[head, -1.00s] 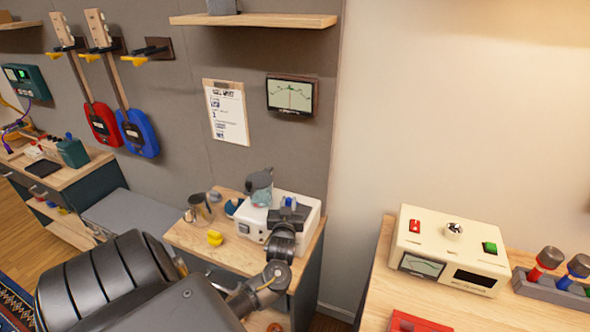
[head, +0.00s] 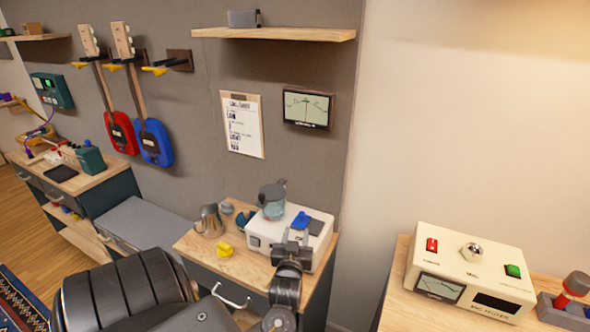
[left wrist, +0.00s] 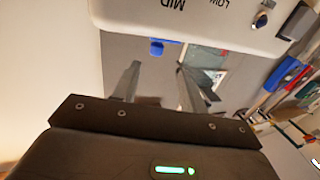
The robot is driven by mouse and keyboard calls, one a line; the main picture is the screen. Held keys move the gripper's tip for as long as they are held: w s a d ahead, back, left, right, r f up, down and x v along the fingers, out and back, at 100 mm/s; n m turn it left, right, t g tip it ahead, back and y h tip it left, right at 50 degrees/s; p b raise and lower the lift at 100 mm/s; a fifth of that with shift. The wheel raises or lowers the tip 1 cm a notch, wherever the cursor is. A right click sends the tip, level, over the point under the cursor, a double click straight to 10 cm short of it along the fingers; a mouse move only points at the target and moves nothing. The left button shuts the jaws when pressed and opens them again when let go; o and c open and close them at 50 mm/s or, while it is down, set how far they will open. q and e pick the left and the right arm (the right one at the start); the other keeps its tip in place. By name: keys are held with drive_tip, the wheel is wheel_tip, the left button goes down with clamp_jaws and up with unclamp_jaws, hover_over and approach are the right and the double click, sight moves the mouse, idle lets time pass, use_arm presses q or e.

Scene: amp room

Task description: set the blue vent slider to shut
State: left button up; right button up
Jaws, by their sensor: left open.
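The blue vent slider (head: 301,220) shows as a small blue tab on top of the white amp box (head: 318,242) on the wooden bench. In the left wrist view the blue tab (left wrist: 157,47) peeks past the edge of the white box (left wrist: 200,17), beside the upside-down word MID. My left gripper (head: 292,247) is at the front of the box, just below the tab in the picture. In the left wrist view its two fingers (left wrist: 160,85) are spread apart with nothing between them, short of the tab. My right gripper is not in view.
A clear-topped jug (head: 272,200) stands on or behind the box's left part. A metal pitcher (head: 210,221) and a yellow object (head: 225,250) are left on the bench. A cream tester (head: 470,272) sits on the right table. A shelf (head: 275,34) is above.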

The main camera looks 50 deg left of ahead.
use_arm(q)
drive_tip(key=shift+v, duration=1.25)
